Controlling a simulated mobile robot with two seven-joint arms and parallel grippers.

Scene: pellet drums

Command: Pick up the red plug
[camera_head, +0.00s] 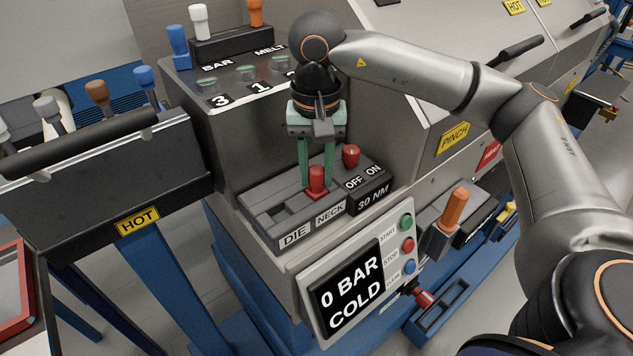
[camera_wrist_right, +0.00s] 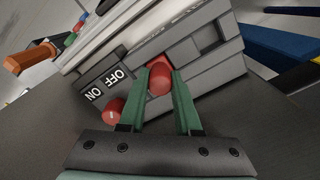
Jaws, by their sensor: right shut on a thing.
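The red plug (camera_head: 317,178) stands upright in the dark block (camera_head: 277,232) labelled DIE and NECK, at the NECK position. My right gripper (camera_head: 317,180) comes down on it from above, with its green fingers shut on the plug's sides. In the right wrist view the plug (camera_wrist_right: 160,78) sits between the two green fingertips (camera_wrist_right: 166,84). The plug's lower part is at the block; I cannot tell whether it is lifted at all. My left gripper is not in view.
A red knob (camera_head: 351,155) stands close to the right of the fingers, by the OFF/ON label. A display panel (camera_head: 352,285) reads 0 BAR COLD. An orange handle (camera_head: 455,208) is at the right.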

